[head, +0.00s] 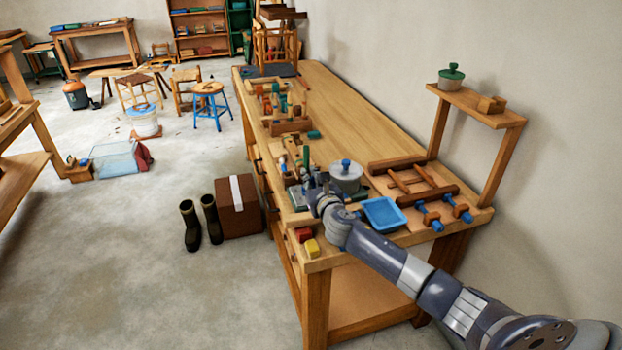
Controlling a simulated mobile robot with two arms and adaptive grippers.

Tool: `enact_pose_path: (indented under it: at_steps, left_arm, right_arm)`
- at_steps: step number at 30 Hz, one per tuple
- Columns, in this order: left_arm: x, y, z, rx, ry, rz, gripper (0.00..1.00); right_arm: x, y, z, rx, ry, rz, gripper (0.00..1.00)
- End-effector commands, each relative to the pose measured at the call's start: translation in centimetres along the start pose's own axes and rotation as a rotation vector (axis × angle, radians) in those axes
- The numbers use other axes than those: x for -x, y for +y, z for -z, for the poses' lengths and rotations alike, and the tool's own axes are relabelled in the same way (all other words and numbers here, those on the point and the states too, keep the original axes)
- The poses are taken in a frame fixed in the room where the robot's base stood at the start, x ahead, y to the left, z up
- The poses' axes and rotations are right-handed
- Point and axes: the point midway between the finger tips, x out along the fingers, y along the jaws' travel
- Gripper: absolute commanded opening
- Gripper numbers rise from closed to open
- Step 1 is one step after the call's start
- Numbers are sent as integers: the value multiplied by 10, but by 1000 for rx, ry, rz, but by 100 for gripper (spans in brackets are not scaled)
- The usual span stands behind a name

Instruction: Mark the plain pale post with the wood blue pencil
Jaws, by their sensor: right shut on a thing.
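My right gripper (309,186) is over the near left part of the wooden workbench (350,105), left of a grey pot with a blue knob (345,181). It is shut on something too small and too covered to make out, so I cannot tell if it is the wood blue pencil. Slim upright sticks, one green (306,156), stand just behind the gripper. I cannot pick out the plain pale post for sure among the small wooden things on the bench's left side. My left gripper is not in view.
A blue tray (364,206) lies right of my gripper, with a brown wooden frame (400,199) and blue-ended clamps (430,217) beyond. Red and yellow blocks (304,235) sit at the near corner. A small shelf (475,106) stands at right. The bench's far middle is clear.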

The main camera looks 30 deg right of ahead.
Motion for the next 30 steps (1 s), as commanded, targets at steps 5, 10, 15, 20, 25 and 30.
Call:
enact_pose_path:
  at_steps: [5, 10, 15, 20, 25, 30]
  left_arm:
    - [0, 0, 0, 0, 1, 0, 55]
    - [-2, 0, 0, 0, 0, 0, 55]
    - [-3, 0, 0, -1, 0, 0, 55]
    - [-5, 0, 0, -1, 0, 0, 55]
    - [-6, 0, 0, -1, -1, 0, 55]
    - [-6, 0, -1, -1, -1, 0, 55]
  right_arm:
    - [0, 0, 0, 0, 0, 0, 1]
    - [0, 0, 2, 0, 0, 0, 1]
    - [0, 1, 4, 0, 0, 0, 1]
    - [-1, 2, 6, -1, 0, 0, 1]
    - [-1, 2, 7, -1, 0, 0, 1]
    - [-2, 2, 7, -1, 0, 0, 1]
